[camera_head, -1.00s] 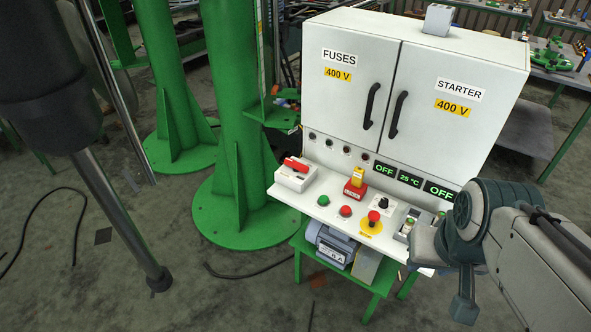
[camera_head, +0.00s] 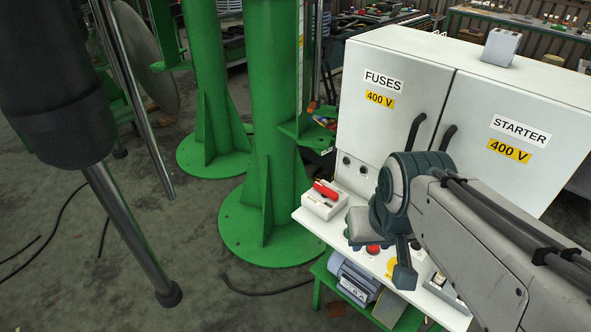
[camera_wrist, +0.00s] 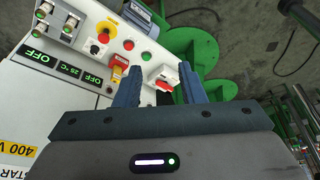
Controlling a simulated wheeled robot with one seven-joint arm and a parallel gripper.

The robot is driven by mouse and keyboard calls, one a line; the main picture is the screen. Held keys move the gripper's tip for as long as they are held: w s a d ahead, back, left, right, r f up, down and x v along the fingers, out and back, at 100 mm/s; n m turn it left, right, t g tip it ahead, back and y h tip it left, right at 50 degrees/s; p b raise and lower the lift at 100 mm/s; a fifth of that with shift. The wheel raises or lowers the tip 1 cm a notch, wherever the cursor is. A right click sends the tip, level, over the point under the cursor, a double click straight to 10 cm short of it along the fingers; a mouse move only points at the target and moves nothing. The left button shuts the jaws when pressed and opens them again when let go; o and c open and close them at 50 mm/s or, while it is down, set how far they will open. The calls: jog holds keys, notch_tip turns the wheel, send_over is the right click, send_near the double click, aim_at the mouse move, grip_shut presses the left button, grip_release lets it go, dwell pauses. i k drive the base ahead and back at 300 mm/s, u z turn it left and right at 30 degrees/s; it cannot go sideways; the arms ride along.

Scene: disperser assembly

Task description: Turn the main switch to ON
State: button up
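The main switch is a red handle (camera_head: 325,190) on a white box (camera_head: 318,206) at the left end of the control panel. In the wrist view the red handle (camera_wrist: 163,86) shows between the two fingers of my gripper (camera_wrist: 157,72), some distance beyond them. My gripper is open and empty, its blue-grey fingers well apart. In the head view my wrist (camera_head: 400,195) stands over the middle of the panel, right of the switch, and the fingers are mostly hidden.
The white cabinet (camera_head: 470,90), with fuse and starter doors, rises behind the panel. In the wrist view, red (camera_wrist: 128,44) and green (camera_wrist: 146,57) buttons, an emergency stop (camera_wrist: 109,29) and a yellow-and-red device (camera_wrist: 118,68) lie close by. A green column (camera_head: 275,100) stands left.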

aim_at(326, 193)
jog(key=u, duration=0.05)
jog(key=i, duration=0.85)
jog(key=z, duration=0.15)
jog(key=k, duration=0.5)
jog(key=z, duration=1.6)
jog(key=k, duration=1.2)
jog(key=u, duration=1.8)
jog(key=i, duration=0.95)
